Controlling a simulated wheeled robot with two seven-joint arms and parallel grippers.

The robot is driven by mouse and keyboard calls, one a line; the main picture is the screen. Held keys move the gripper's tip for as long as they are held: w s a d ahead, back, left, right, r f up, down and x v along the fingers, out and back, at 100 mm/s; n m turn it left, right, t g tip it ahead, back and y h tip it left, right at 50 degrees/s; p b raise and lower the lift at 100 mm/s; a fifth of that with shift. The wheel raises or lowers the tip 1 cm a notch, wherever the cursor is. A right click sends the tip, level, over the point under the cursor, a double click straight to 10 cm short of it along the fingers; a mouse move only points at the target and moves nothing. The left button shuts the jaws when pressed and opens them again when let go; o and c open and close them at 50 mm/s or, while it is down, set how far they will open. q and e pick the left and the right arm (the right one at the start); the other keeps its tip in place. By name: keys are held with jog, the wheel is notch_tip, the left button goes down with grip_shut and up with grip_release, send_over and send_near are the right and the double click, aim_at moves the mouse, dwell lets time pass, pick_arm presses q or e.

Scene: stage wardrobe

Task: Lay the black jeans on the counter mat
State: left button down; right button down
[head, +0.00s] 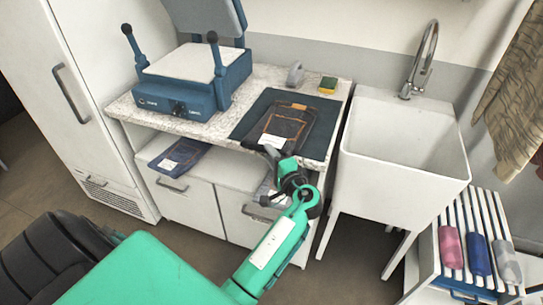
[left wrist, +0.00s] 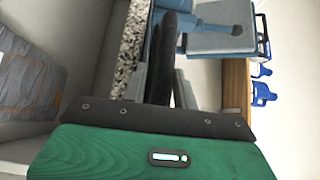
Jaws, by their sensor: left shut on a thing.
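The black jeans (head: 287,122), folded flat with orange stitching and a white label, are over the dark counter mat (head: 248,123) in the head view. I cannot tell whether they touch it or hang just above. My left gripper (head: 271,152) is at the front edge of the jeans, shut on them. The mat shows around the jeans. My right gripper is not in view.
A blue heat press (head: 190,80) stands left on the speckled counter. A sponge (head: 328,85) and a grey item (head: 295,73) lie behind the mat. Folded dark garments (head: 180,156) lie on the shelf below.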

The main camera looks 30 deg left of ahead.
pick_arm(q)
jog(key=shift+f, duration=0.15)
dwell(0.4)
grip_release()
dwell(0.5)
jog(key=shift+s, duration=0.1)
jog(key=s+d+p, duration=0.1)
jog(key=s+d, duration=0.1)
jog(key=s, duration=0.8)
jog(key=shift+s+d+p, duration=0.3)
jog(key=shift+p, duration=0.05)
dwell(0.3)
jog(key=shift+f, duration=0.1)
dwell(0.4)
